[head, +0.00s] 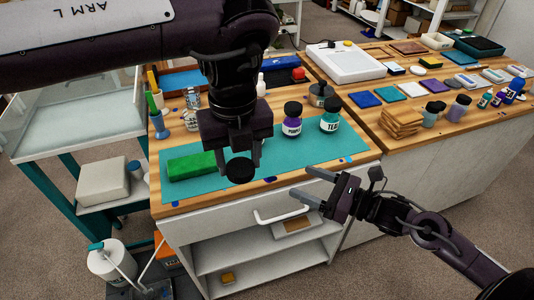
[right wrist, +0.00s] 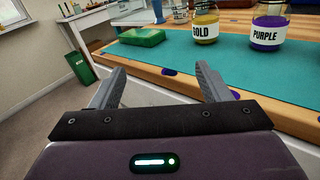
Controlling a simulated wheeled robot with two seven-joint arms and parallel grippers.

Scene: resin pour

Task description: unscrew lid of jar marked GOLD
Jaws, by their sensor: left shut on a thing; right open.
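My left gripper (head: 236,150) points down above the teal mat (head: 206,192) and is shut on a round black lid (head: 240,171). No jar body shows under this lid in the head view. The jar marked GOLD (right wrist: 204,28) stands upright on the mat in the right wrist view, between the green block and the PURPLE jar. Its top is cut off by the frame edge, and in the head view it is hidden behind my left arm. My right gripper (head: 308,183) is open and empty, off the front right edge of the table.
A green block (head: 191,165) lies on the mat at left. The PURPLE jar (head: 292,124) and a teal-filled jar (head: 330,119) stand to the right with black lids on. A stack of wooden pieces (head: 401,122) and more jars stand on the right worktop. The front mat strip is mostly clear.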

